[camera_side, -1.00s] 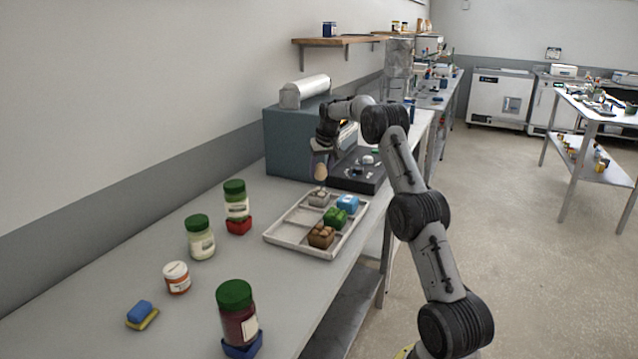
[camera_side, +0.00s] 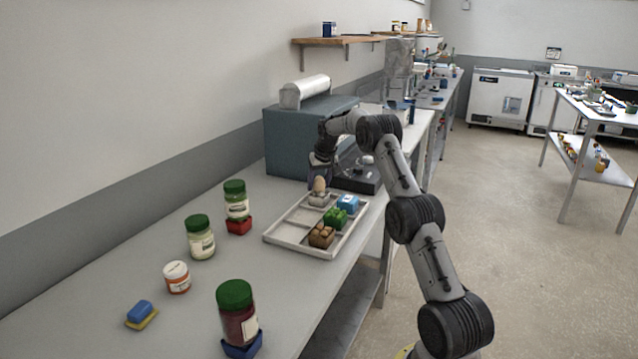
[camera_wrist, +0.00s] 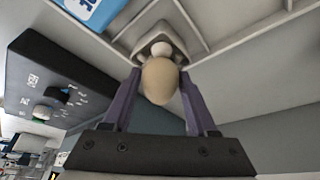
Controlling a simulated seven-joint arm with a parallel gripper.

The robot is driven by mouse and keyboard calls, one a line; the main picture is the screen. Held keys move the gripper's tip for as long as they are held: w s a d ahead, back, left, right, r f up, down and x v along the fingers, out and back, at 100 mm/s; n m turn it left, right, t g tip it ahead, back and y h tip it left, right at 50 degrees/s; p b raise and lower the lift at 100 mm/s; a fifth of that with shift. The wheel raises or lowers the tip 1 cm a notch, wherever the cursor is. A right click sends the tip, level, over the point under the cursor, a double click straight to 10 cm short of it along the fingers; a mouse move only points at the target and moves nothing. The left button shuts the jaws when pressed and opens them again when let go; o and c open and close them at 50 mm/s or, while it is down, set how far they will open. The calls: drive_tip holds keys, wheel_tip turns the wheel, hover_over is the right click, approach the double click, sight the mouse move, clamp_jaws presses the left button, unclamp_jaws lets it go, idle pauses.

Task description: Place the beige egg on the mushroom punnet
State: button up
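The beige egg (camera_side: 319,184) is upright between the fingers of my gripper (camera_side: 318,180), right above the mushroom punnet. In the wrist view the egg (camera_wrist: 160,82) fills the space between the two fingertips (camera_wrist: 161,76), which appear to touch its sides. The mushroom punnet (camera_side: 318,201) is a small grey-beige container in a far compartment of the tray. In the wrist view the punnet (camera_wrist: 143,47) shows a pale round mushroom (camera_wrist: 161,49) beyond the egg. The egg looks very close to the punnet's contents; I cannot tell whether it touches them.
The tray (camera_side: 283,237) also holds a blue punnet (camera_side: 348,203), a green one (camera_side: 335,218) and a brown one (camera_side: 321,236). A black panel with knobs (camera_side: 356,177) and a blue-grey box (camera_side: 290,142) stand behind. Several jars stand at front left.

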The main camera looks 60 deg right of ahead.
drive_tip(key=shift+o, duration=1.4)
drive_tip(key=shift+r, duration=0.1)
drive_tip(key=v, duration=1.1)
drive_tip(key=s+a+r+n, duration=0.15)
drive_tip(key=a+r, duration=0.25)
drive_tip(key=a, duration=0.6)
drive_tip(key=s+a+r+n+t+y, duration=0.1)
drive_tip(key=s+a+r, duration=0.15)
drive_tip(key=a, duration=0.65)
drive_tip(key=s+a+r+n, duration=0.2)
drive_tip(key=a+r, duration=0.2)
drive_tip(key=a, duration=0.6)
drive_tip(key=s+a+f+n+y, duration=0.1)
drive_tip(key=s+a+f, duration=0.3)
drive_tip(key=s+a, duration=0.4)
drive_tip(key=s+a+f+n+t+y, duration=0.1)
drive_tip(key=s+a+f+n, duration=0.2)
drive_tip(key=s+a, duration=0.5)
drive_tip(key=s+f, duration=0.1)
drive_tip(key=s, duration=0.3)
drive_tip(key=shift+s+a, duration=0.25)
drive_tip(key=shift+s, duration=0.05)
drive_tip(key=shift+f+n, duration=0.15)
drive_tip(key=shift+n, duration=0.1)
